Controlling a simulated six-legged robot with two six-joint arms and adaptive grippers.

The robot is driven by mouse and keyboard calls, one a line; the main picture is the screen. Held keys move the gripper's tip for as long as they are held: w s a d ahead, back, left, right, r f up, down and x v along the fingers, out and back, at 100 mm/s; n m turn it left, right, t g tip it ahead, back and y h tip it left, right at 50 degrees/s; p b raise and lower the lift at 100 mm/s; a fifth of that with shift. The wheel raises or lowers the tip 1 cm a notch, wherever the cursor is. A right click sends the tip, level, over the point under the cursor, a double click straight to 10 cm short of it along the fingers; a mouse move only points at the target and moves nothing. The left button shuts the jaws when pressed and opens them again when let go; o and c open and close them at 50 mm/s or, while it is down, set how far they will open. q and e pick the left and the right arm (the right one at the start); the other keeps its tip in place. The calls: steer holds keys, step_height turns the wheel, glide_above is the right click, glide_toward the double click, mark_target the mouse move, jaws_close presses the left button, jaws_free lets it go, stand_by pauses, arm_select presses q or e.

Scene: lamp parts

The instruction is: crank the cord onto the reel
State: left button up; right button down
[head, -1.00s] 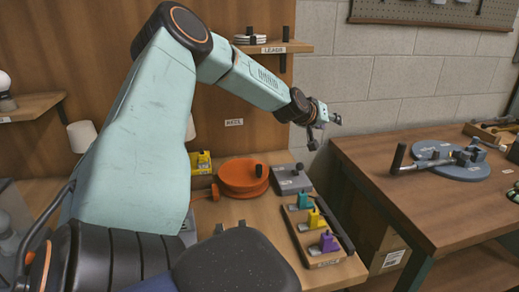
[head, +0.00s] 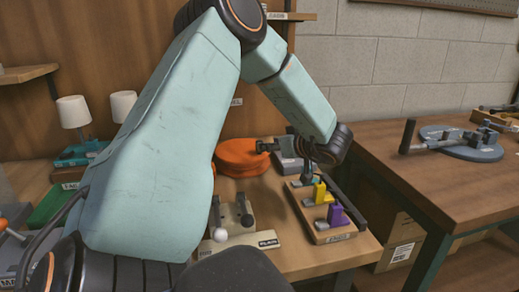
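The orange round reel (head: 240,157) lies flat on the wooden bench, at the middle of the head view. A black handle-like part (head: 265,146) shows at its right side; I cannot tell whether it is the crank handle. My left arm comes in from the left and bends down over the bench. My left gripper (head: 308,172) is to the right of the reel, by the grey box (head: 288,160) and the coloured blocks. It is mostly hidden behind my wrist, so its fingers and any contact are unclear. I cannot make out a cord. My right gripper is out of view.
A wooden tray (head: 335,238) with teal, yellow and purple blocks is right of the reel. A beige fixture (head: 236,218) with knobs stands in front. Two white-shaded lamps (head: 74,112) stand back left. Another table (head: 430,190) with a blue-grey disc is on the right.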

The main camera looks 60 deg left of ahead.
arm_select(q)
steer(key=b, duration=0.1)
glide_toward(243, 149)
steer(key=shift+w+a+f, duration=0.1)
steer(key=shift+w+a, duration=0.3)
steer(key=shift+a, duration=0.25)
steer(key=shift+w+a+f, duration=0.1)
steer(key=shift+w+a, duration=0.3)
steer(key=shift+a, duration=0.25)
steer(key=shift+w+a+f, duration=0.1)
steer(key=shift+w+a, duration=0.3)
steer(key=shift+a, duration=0.3)
steer(key=shift+r, duration=0.1)
jaws_close()
